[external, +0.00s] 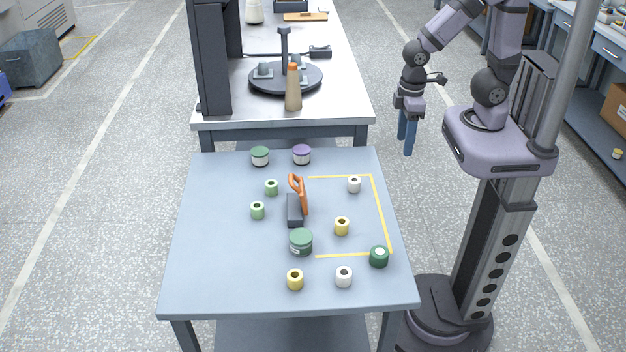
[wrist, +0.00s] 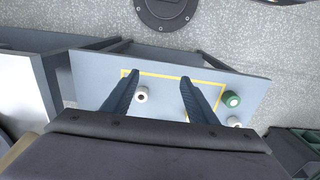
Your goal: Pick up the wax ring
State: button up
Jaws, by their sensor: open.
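No piece is clearly marked as the wax ring; small ring-shaped pieces stand on the blue-grey table (external: 215,270). A white one (external: 354,184) is inside the yellow-taped corner and another white one (external: 344,276) is near the front edge. A dark green piece with a white top (external: 379,256) sits at the tape's lower right corner. My gripper (external: 407,152) is open and empty, raised beyond the table's right edge. In the wrist view, a white piece (wrist: 142,95) appears between the fingers (wrist: 157,79), well below them. The dark green piece (wrist: 231,98) is right of them.
Yellow pieces (external: 342,226) (external: 295,279), light green pieces (external: 271,187) (external: 257,210) and lidded tins (external: 260,156) (external: 302,154) (external: 301,242) share the table. An orange-handled tool (external: 299,200) stands mid-table. A bench (external: 345,90) with a bottle (external: 293,90) is behind.

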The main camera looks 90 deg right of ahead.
jog(key=w+a+f+n+b, duration=0.1)
jog(key=w+a+f+b, duration=0.15)
jog(key=w+a, duration=0.4)
jog(key=n+t+b, duration=0.1)
jog(key=n+b, duration=0.3)
jog(key=b, duration=0.2)
send_over(344, 272)
jog(key=s, duration=0.1)
jog(key=shift+y, duration=0.3)
jog(key=f, duration=0.8)
jog(key=shift+s+a, duration=0.1)
jog(key=shift+a, duration=0.1)
jog(key=shift+m, duration=0.3)
jog(key=shift+w+a+f+p, duration=0.1)
jog(key=shift+w+f+p, duration=0.2)
jog(key=shift+f, duration=0.9)
jog(key=shift+w+a+f+p, duration=0.15)
jog(key=shift+f+p, duration=0.25)
jog(key=shift+f, duration=0.8)
jog(key=shift+w+a+f+p, duration=0.1)
jog(key=shift+w+f+p, duration=0.2)
jog(key=shift+f, duration=0.9)
jog(key=shift+c, duration=0.7)
jog(key=c, duration=1)
